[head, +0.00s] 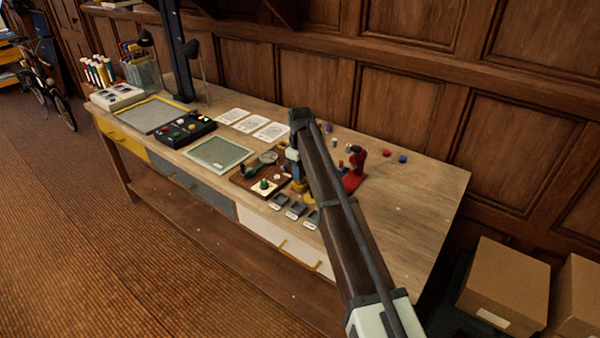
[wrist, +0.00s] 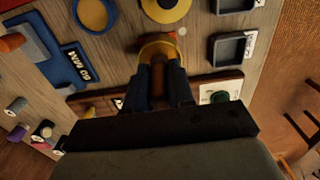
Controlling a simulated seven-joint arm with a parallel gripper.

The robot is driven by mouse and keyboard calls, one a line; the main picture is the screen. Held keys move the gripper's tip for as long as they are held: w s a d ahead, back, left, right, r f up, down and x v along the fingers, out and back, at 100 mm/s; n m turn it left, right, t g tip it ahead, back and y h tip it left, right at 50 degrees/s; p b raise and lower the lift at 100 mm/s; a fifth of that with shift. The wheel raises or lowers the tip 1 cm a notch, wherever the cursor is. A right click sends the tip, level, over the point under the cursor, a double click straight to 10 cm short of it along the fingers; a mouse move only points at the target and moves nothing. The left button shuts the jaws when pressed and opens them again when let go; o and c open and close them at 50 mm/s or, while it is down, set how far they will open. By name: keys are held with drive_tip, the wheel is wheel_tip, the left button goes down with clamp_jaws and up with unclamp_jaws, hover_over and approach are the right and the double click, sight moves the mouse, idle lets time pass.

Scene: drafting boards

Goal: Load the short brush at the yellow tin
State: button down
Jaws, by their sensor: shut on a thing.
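My gripper (wrist: 158,82) points down over the workbench, its dark blue fingers shut on a brown piece with a wider brass-coloured end, seemingly the short brush (wrist: 160,47). Its bristles cannot be made out. A round yellow thing with a grey middle, likely the yellow tin (wrist: 165,12), is cut off by the top edge of the wrist view, just beyond the brush's end. Whether the two touch, I cannot tell. In the head view my gripper (head: 295,168) is above the bench's front middle, with yellow (head: 299,187) just below it; my arm hides part of that area.
Small grey trays (wrist: 233,48) line the right. A wooden board with a green knob (head: 264,184) and a red stand (head: 355,170) are close by. The bench's right end (head: 425,200) is clear.

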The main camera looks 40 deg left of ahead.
drive_tip(key=shift+r, duration=3.45)
drive_tip(key=w+d+f+m, duration=0.1)
drive_tip(key=w+d+m, duration=0.2)
drive_tip(key=d, duration=0.9)
drive_tip(key=w+d+f+m, duration=0.1)
drive_tip(key=w+d+m, duration=0.2)
drive_tip(key=d, duration=1)
drive_tip(key=w+d+f+m, duration=0.1)
drive_tip(key=w+d+m, duration=0.2)
drive_tip(key=d, duration=0.9)
drive_tip(key=s+d+f+m, duration=0.1)
drive_tip(key=s+d+m, duration=0.2)
drive_tip(key=d, duration=0.8)
drive_tip(key=s+d+f+m, duration=0.1)
drive_tip(key=s+d+m, duration=0.2)
drive_tip(key=d, duration=0.7)
drive_tip(key=s+d+m, duration=0.2)
drive_tip(key=d+m, duration=0.1)
drive_tip(key=d, duration=0.8)
drive_tip(key=shift+s+d+f, duration=0.3)
drive_tip(key=shift+s+f, duration=0.1)
